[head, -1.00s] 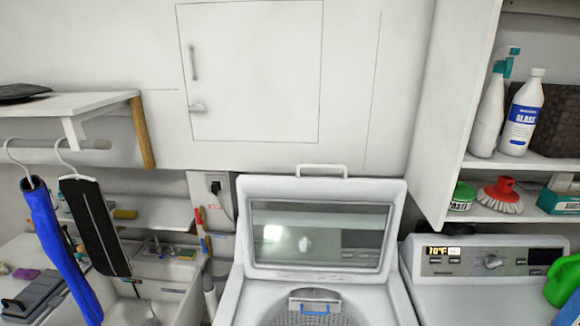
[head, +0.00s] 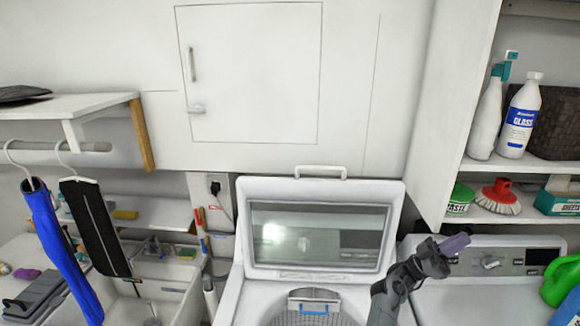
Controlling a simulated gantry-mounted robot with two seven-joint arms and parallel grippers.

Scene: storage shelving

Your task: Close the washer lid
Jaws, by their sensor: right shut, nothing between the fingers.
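The washer lid (head: 391,232) stands open and upright at the back of the washer (head: 232,297), with a handle (head: 321,168) on its top edge and a window in its middle. The washer drum is open below it. My right gripper (head: 466,238) is to the right of the lid, shut and empty, its purple-grey fingers pointing right in front of the dryer's panel. It appears apart from the lid. My left gripper does not show.
A dryer (head: 470,300) with a control panel stands to the right, with a green bottle (head: 560,282) at its edge. A shelf with bottles and a red brush (head: 499,195) is above it. Hanging clothes (head: 62,255) and a sink area are at left.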

